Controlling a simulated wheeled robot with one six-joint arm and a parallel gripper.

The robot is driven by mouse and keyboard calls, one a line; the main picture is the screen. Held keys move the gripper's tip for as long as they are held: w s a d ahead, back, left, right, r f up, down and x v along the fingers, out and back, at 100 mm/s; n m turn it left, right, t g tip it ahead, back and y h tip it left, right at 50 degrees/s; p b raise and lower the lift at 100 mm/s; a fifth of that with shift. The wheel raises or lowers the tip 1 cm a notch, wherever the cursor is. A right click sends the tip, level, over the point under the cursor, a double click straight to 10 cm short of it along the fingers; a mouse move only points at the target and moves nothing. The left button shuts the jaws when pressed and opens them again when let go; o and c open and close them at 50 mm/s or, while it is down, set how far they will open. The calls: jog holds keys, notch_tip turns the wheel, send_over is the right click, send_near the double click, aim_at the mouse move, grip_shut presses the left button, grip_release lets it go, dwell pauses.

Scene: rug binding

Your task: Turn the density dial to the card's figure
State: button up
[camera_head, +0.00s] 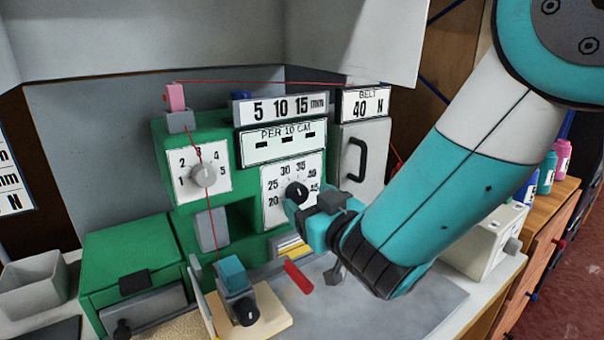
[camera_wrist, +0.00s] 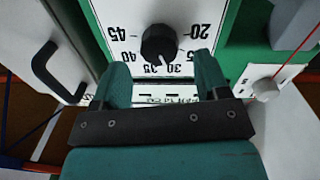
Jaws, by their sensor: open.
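The density dial is a black knob (camera_head: 297,191) on a white scale plate of the green machine, with figures from 20 to 45. In the wrist view the scale appears upside down, and the knob (camera_wrist: 158,43) lies just beyond and between my fingertips. Its mark seems to point near 30 to 35, but is too small to read exactly. My gripper (camera_wrist: 160,63) is open and empty, its teal fingers apart. In the head view my gripper (camera_head: 296,212) is close in front of the dial's lower part. A card (camera_head: 12,182) at the left edge is cut off; its figures are unreadable.
A display marked PER 10 CM (camera_head: 281,143) above the dial shows dashes. A second dial (camera_head: 204,174), numbered 1 to 5, is left of it. A grey door with a black handle (camera_head: 357,160) is at the right. Red thread runs across the machine's top.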

aim_at(298, 193)
jog(key=shift+p+x, duration=0.75)
jog(key=shift+x, duration=0.7)
jog(key=c, duration=0.9)
jog(key=shift+n, duration=0.3)
jog(key=n, duration=0.3)
jog(key=shift+f+n+y, duration=0.1)
jog(key=shift+n+y, duration=0.2)
jog(key=shift+n, duration=1.8)
